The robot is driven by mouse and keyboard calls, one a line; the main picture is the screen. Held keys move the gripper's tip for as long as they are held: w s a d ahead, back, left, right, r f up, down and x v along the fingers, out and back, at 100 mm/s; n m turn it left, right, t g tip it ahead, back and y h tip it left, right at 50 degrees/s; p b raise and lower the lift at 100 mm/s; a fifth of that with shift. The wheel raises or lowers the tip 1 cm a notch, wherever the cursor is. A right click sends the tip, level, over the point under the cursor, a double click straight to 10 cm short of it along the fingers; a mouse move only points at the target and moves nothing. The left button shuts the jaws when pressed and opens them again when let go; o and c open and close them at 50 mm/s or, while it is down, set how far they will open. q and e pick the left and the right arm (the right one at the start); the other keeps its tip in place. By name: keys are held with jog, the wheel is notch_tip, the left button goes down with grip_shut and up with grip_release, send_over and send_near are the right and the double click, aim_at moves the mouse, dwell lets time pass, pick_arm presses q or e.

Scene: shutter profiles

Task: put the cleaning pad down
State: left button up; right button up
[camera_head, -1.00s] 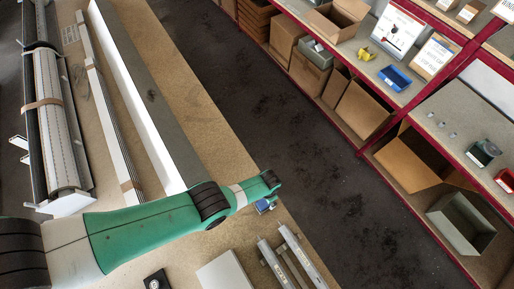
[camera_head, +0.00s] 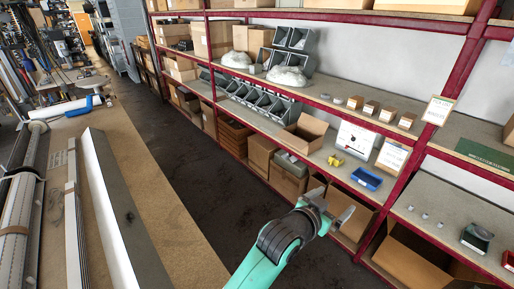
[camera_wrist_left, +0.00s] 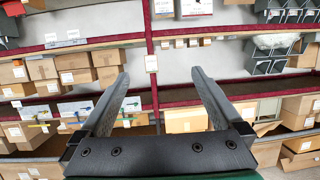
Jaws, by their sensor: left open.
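My left gripper (camera_head: 332,203) reaches out from the bottom of the head view, over the aisle and in front of the shelving. In the left wrist view its two grey fingers (camera_wrist_left: 160,88) stand wide apart with nothing between them, and the shelves show beyond. I cannot make out a cleaning pad with certainty in either view. My right gripper is not in view.
Red-edged shelving (camera_head: 330,105) with boxes, grey bins and a blue tray (camera_head: 367,178) stands across the aisle. The bench (camera_head: 150,190) at left carries long profiles (camera_head: 115,210) and a blue-handled item (camera_head: 84,106). The dark aisle floor (camera_head: 190,150) is clear.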

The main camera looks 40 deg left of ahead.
pick_arm(q)
jog(key=s+a+r+t, duration=0.1)
jog(key=s+r+t, duration=0.2)
jog(key=r, duration=0.7)
jog(key=s+a+r+t, duration=0.1)
jog(key=s+r+t, duration=0.2)
jog(key=r, duration=0.8)
jog(key=s+a+r+t, duration=0.1)
jog(key=s+r+t, duration=0.5)
jog(key=s+r, duration=1.1)
jog(key=shift+s+a+r+t+h, duration=0.15)
jog(key=shift+s+a+t+h, duration=0.25)
jog(key=shift+s, duration=0.85)
jog(key=shift+d, duration=0.1)
